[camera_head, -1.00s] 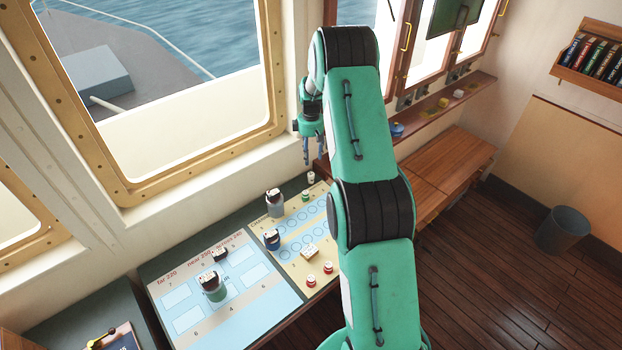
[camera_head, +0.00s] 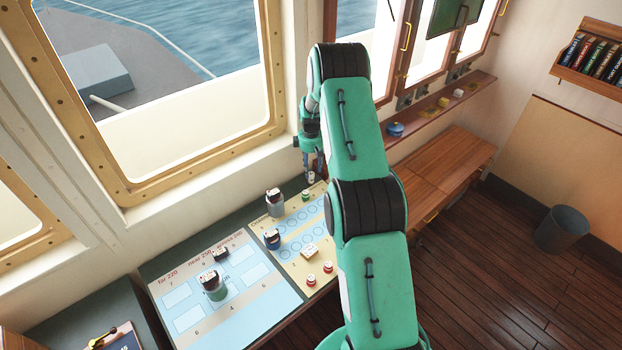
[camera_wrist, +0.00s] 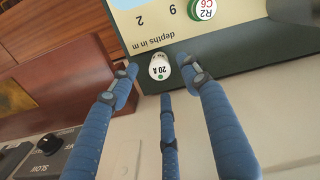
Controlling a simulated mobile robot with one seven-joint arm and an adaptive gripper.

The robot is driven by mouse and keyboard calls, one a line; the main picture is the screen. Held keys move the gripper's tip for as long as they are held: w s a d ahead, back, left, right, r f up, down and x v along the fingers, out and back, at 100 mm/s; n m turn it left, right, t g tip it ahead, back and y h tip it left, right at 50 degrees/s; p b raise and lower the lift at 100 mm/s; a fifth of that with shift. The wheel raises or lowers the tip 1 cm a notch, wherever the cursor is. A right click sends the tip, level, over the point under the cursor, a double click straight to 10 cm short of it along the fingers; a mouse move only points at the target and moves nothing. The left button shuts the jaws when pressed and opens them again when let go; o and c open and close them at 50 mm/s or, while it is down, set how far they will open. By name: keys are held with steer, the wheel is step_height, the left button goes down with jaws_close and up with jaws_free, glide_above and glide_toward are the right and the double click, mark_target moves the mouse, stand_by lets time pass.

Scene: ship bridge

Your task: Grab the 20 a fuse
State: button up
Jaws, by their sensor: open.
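The 20 A fuse (camera_wrist: 159,68) is a small white cylinder with a "20 A" label and a green dot, on the dark green console top beside the cream chart. In the head view the fuse (camera_head: 311,178) stands near the chart's far end, just under my fingers. My gripper (camera_wrist: 160,85) has blue fingers, spread open, with the fuse between and just beyond the tips in the wrist view. In the head view my gripper (camera_head: 314,172) is above the fuse, partly behind my arm. I cannot tell whether any finger touches the fuse.
A red-and-green-marked piece "R2 C6" (camera_wrist: 203,8) sits on the cream chart (camera_wrist: 150,30) close by. Several bottles and pieces stand on the chart boards (camera_head: 290,262). A panel with a "SLOW" knob (camera_wrist: 48,145) and the window wall are near my gripper.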

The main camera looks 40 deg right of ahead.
mark_target(311, 173)
steer(key=shift+f, duration=0.35)
steer(key=shift+f, duration=0.15)
steer(key=shift+f+p, duration=0.55)
steer(key=shift+f, duration=1.9)
jaws_close()
